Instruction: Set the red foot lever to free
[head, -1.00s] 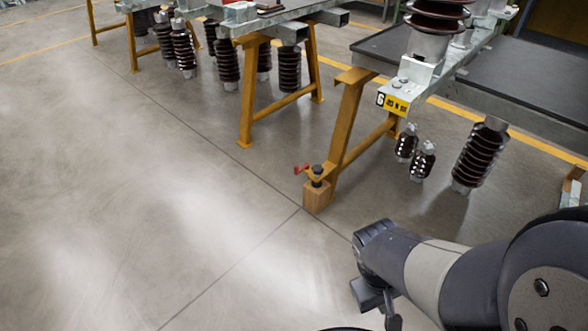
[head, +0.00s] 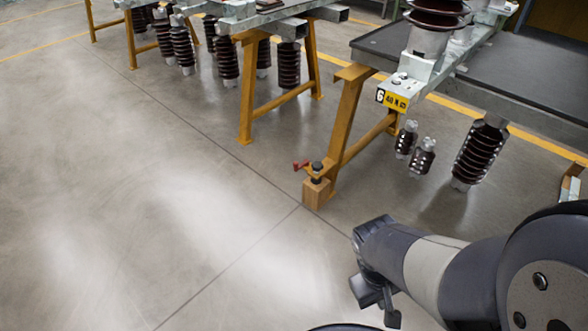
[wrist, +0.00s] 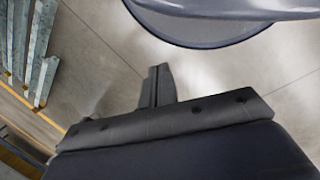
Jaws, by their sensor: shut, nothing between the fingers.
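The red foot lever (head: 300,165) is small and sticks out to the left of a dark-topped fitting (head: 316,172) on a wooden block (head: 317,193). The block stands on the floor at the foot of the nearest yellow trestle leg (head: 347,124). In the head view my gripper (head: 389,312) is at the lower right, apart from the lever and nearer to me. In the wrist view the fingers (wrist: 157,86) are together with nothing between them. The lever does not show in the wrist view.
The grey concrete floor (head: 150,200) left of the block is clear. More yellow trestles (head: 250,95) stand behind. Grey metal profiles (wrist: 38,50) show in the wrist view.

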